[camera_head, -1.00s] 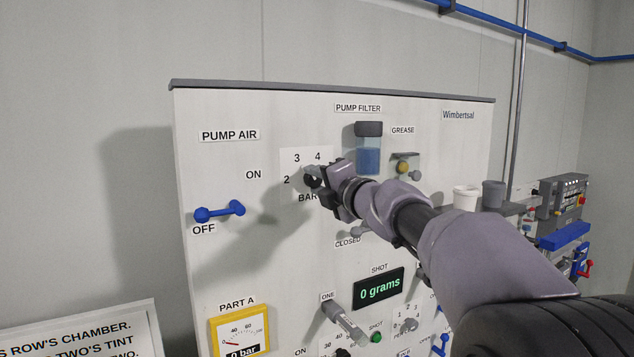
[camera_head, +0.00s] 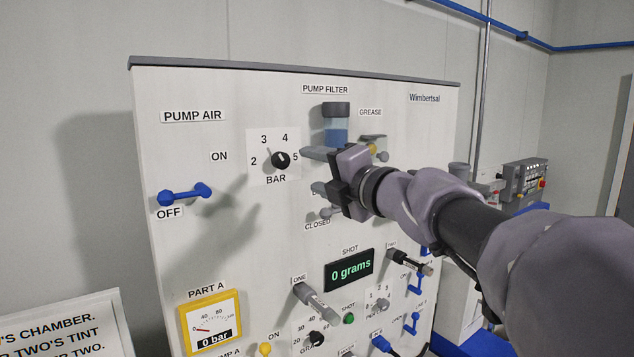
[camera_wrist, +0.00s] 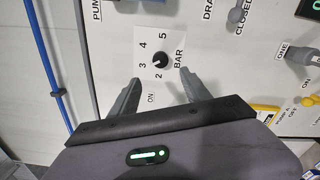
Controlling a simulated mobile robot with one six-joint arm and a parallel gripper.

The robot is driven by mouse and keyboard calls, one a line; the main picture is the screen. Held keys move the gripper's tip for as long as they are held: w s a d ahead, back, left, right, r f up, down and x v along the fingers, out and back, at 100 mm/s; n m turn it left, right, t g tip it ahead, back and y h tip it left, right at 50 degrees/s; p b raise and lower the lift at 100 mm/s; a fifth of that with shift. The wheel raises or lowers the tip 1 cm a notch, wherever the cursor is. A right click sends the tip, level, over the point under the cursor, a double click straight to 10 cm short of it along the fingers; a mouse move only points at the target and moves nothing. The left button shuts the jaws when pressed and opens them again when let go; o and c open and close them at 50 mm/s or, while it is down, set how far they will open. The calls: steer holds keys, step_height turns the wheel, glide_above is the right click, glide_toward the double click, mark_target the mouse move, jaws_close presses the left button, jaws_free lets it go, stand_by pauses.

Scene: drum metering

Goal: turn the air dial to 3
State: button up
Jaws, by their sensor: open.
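The air dial (camera_head: 281,160) is a small black knob on a white plate marked 2, 3, 4, 5 and BAR. It is on the upper left of the white panel. A pale mark shows on the knob's upper part; I cannot tell exactly which number it points at. My gripper (camera_head: 318,171) is open and empty, to the right of the dial and apart from it. In the wrist view the dial (camera_wrist: 160,61) shows beyond and between the two fingertips of my gripper (camera_wrist: 160,86).
A blue pump air lever (camera_head: 185,195) is left of the dial. The pump filter (camera_head: 336,122) and grease fitting (camera_head: 374,146) are close to my gripper. A shot display (camera_head: 349,270) and a yellow-framed gauge (camera_head: 212,322) are lower down. The panel directly around the dial is clear.

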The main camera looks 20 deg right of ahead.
steer(key=v, duration=0.5)
steer(key=s+d+f+m+g+h+b, duration=0.1)
steer(key=s+f+m+h+b, duration=0.2)
steer(key=f+m+b, duration=0.55)
steer(key=s+d+f+m+g+h+b, duration=0.1)
steer(key=s+f+m+h+b, duration=0.4)
steer(key=f, duration=0.7)
steer(key=s+d+f+m+g+h+b, duration=0.15)
steer(key=f+m+b, duration=0.35)
steer(key=f+m, duration=0.5)
steer(key=s+a+f+m+g+y+b, duration=0.2)
steer(key=s+a+f+b, duration=0.1)
steer(key=f, duration=0.6)
steer(key=s+a+f+m+g+y+b, duration=0.2)
steer(key=s+a+f, duration=0.3)
steer(key=s+f, duration=0.3)
steer(key=s+a+f+m+g+y+b, duration=0.2)
steer(key=s+a+f+g+b, duration=0.2)
steer(key=f, duration=0.7)
steer(key=s+a, duration=0.1)
steer(key=s, duration=0.1)
steer(key=shift+s+f, duration=0.25)
